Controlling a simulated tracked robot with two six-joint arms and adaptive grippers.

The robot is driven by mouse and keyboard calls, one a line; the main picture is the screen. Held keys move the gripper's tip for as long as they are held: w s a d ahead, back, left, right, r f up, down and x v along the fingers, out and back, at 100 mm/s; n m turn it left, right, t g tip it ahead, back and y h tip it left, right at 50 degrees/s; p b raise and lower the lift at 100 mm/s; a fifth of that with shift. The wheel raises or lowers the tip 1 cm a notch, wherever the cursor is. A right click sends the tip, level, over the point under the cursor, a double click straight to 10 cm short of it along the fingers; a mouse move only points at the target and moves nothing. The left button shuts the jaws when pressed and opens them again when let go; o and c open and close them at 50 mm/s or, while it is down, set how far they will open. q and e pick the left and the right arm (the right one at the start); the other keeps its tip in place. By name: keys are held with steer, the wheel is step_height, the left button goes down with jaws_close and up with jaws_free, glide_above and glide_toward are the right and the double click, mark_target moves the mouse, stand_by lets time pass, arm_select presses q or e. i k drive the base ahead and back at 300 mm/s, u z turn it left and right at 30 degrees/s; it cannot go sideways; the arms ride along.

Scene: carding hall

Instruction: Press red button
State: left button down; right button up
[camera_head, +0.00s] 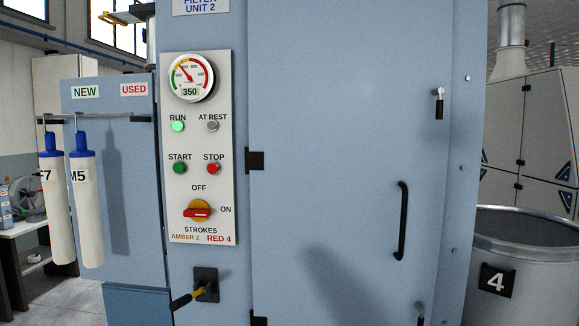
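The red button (214,169) is under the label STOP on a pale control panel (201,225) on the blue filter unit cabinet. A green button (180,168) labelled START is to its left. Above them the green RUN lamp (178,126) is lit and the AT REST lamp (213,126) is grey. A red rotary switch (199,211) on a yellow base sits below, its handle pointing toward ON. Neither of my grippers shows in this view.
A gauge (190,77) reads 350. A lever (189,297) juts out below the panel. The cabinet door (330,150) is closed, with a black handle (402,220). Two filter cartridges (86,210) hang at left. A drum marked 4 (535,285) stands at right.

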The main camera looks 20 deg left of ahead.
mark_target(212, 168)
steer(key=z, duration=0.05)
steer(key=i, duration=1.45)
steer(key=u, duration=0.6)
